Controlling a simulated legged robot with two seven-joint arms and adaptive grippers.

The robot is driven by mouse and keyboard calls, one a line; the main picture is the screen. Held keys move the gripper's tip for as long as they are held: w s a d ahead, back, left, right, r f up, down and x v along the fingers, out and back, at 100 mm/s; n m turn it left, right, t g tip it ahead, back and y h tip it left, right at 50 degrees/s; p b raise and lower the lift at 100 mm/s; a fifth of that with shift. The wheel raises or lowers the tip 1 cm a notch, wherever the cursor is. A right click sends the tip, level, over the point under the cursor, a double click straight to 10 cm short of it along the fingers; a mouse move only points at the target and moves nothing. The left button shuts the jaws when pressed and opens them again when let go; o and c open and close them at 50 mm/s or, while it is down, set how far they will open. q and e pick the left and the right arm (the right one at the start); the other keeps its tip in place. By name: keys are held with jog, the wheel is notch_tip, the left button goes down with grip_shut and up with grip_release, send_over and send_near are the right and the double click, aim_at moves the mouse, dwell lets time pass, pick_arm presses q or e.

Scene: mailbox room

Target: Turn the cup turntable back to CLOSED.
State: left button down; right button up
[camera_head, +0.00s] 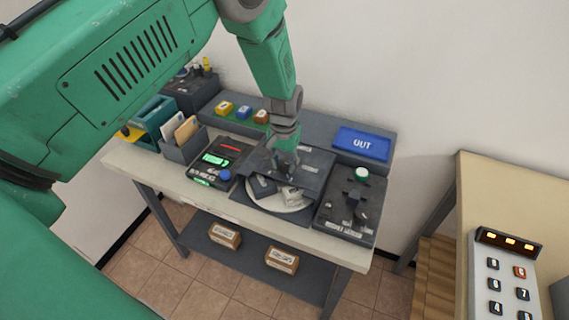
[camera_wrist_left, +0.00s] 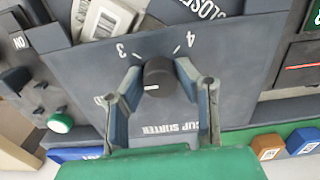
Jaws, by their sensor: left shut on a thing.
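The cup turntable (camera_head: 268,203) is a pale round disc with dark dividers, set in the grey cup sorter (camera_head: 318,163) in the middle of the bench. Light pieces lie on it. In the left wrist view, a black round knob (camera_wrist_left: 158,84) with a small white mark stands on the CUP SORTER panel (camera_wrist_left: 222,90). Numbers 3 and 4 are printed around it, and a CLOSED label (camera_wrist_left: 207,10) shows beyond. My left gripper (camera_head: 286,160) points down at the panel, its fingers shut on the knob's sides. The head view hides the knob behind the gripper. My right gripper is out of view.
A black device with a green display (camera_head: 215,160) stands left of the sorter, and a dark control box (camera_head: 350,205) right of it. A blue OUT tray (camera_head: 362,144) and several coloured blocks sit on the rear ledge. A keypad (camera_head: 505,275) is at far right.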

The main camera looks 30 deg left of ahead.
pick_arm(q)
jog(key=shift+w+a+r+n, duration=0.1)
jog(key=shift+w+r+n, duration=0.1)
jog(key=shift+n, duration=0.85)
jog(key=shift+w+r+n, duration=0.1)
jog(key=shift+w+n, duration=0.05)
jog(key=shift+n, duration=3)
jog(key=c, duration=1.2)
grip_release()
jog(key=shift+s+f, duration=0.1)
jog(key=shift+f, duration=0.05)
